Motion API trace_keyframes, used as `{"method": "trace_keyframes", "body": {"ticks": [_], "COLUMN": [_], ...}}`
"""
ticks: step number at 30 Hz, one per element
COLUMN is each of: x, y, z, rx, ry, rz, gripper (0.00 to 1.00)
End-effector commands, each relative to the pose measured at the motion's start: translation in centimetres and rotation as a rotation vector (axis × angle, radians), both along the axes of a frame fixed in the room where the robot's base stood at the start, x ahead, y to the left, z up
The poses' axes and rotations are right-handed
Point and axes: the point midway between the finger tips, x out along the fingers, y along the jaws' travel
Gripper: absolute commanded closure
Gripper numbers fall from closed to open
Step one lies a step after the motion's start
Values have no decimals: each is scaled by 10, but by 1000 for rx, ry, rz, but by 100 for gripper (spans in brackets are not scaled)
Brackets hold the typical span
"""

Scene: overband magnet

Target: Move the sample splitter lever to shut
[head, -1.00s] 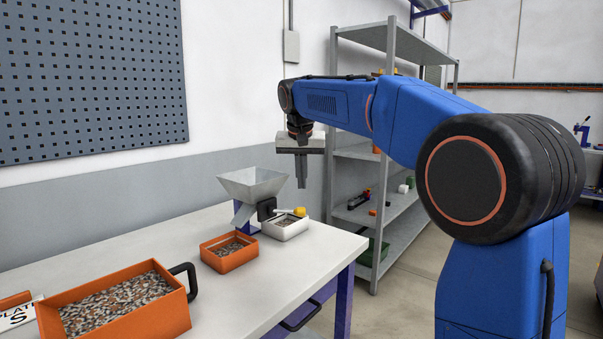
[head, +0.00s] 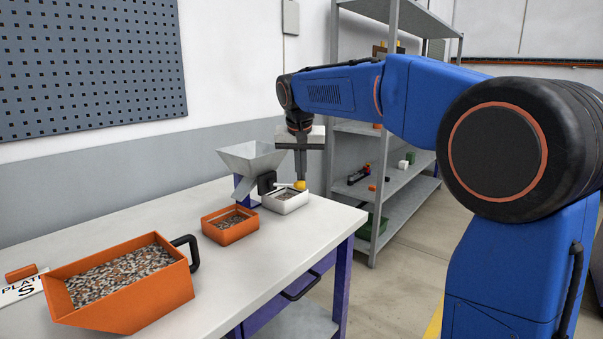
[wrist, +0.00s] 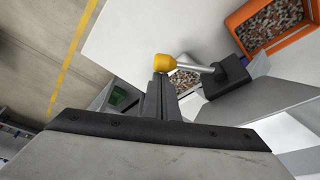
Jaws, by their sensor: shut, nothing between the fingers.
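The sample splitter (head: 252,160) is a grey metal hopper on a purple stand on the table. Its lever (wrist: 196,66) is a metal rod with a yellow knob (wrist: 165,64), running from a black hub (wrist: 229,76). In the head view the yellow knob (head: 300,185) sits at the rod's right end, above the white tray. My gripper (head: 301,178) points down with its fingers shut and empty. In the wrist view the fingertips (wrist: 161,78) are right by the knob; I cannot tell whether they touch it.
A white tray (head: 285,207) and a small orange tray (head: 230,233) of chips stand by the splitter. A large orange scoop (head: 180,293) of chips is at the front left of the white table (head: 275,265). A grey shelf (head: 405,205) stands behind.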

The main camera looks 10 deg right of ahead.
Motion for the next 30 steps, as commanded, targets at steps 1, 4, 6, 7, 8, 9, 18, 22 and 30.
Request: {"method": "trace_keyframes", "body": {"ticks": [1, 4, 6, 7, 8, 9, 18, 22, 30], "x": [0, 0, -1, -2, -3, -4, -8, -12, -26], "y": [0, 0, 0, 1, 1, 1, 2, 3, 9], "z": [0, 0, 0, 0, 0, 0, 0, 0, 0], "rx": [0, 0, -1, -1, 0, 1, 0, 0, -1], "ry": [0, 0, 0, 0, 1, 1, 0, 1, 1], "rz": [0, -5, -15, -22, -31, -41, -92, -135, -306], "gripper": [100, 100, 100, 100, 100, 100, 100, 100, 100]}}
